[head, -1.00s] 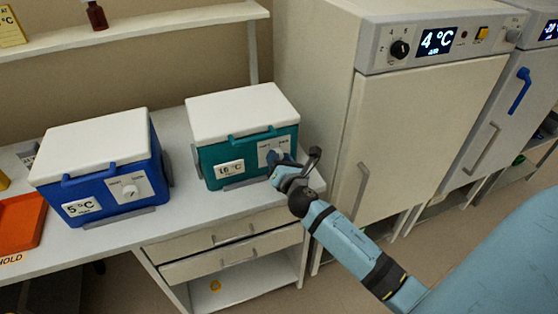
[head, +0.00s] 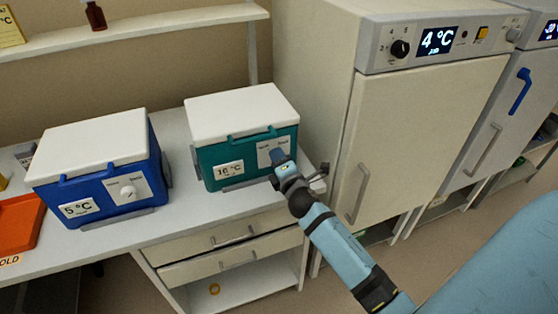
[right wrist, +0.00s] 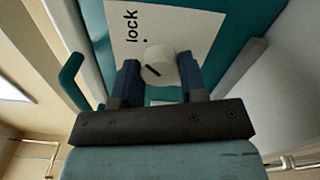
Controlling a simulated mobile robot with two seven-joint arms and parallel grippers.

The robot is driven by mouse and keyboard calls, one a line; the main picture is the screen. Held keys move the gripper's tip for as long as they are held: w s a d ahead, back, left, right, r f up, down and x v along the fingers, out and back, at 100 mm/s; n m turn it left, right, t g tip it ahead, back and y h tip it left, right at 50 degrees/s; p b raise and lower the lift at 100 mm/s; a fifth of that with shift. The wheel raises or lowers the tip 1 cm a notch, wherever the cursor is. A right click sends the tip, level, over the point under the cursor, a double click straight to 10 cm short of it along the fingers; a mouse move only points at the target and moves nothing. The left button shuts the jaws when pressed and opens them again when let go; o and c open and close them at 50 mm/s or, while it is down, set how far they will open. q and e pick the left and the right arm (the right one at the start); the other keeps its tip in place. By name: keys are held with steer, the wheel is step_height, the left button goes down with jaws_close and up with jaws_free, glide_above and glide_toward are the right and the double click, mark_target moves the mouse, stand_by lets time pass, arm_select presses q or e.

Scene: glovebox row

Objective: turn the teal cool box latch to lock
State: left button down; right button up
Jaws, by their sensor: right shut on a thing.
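The teal cool box (head: 205,158) with a white lid stands on the bench. Its front has a 16 °C label and a white latch plate (head: 264,152). My right gripper (head: 277,156) is at this plate and hides the latch knob in the head view. In the right wrist view, the round white latch knob (right wrist: 158,62) sits between the two blue fingers of the gripper (right wrist: 160,75), shut on it. A dark line on the knob lies at a slant. The word "lock" and a dot are printed on the plate (right wrist: 187,32), above and left of the knob. My left gripper is out of view.
A blue cool box (head: 90,170) stands to the left on the same bench (head: 190,215), beside an orange tray (head: 18,225). A tall cabinet (head: 425,130) reading 4 °C stands close on the right. Drawers are below the bench.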

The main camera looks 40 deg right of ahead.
stand_by(0.4)
steer(key=o, duration=0.9)
steer(key=shift+o, duration=0.2)
steer(key=b+v, duration=0.1)
steer(key=v, duration=1.3)
steer(key=shift+b, duration=0.4)
steer(key=shift+w, duration=0.15)
steer(key=shift+a+m, duration=0.1)
steer(key=shift+m, duration=0.2)
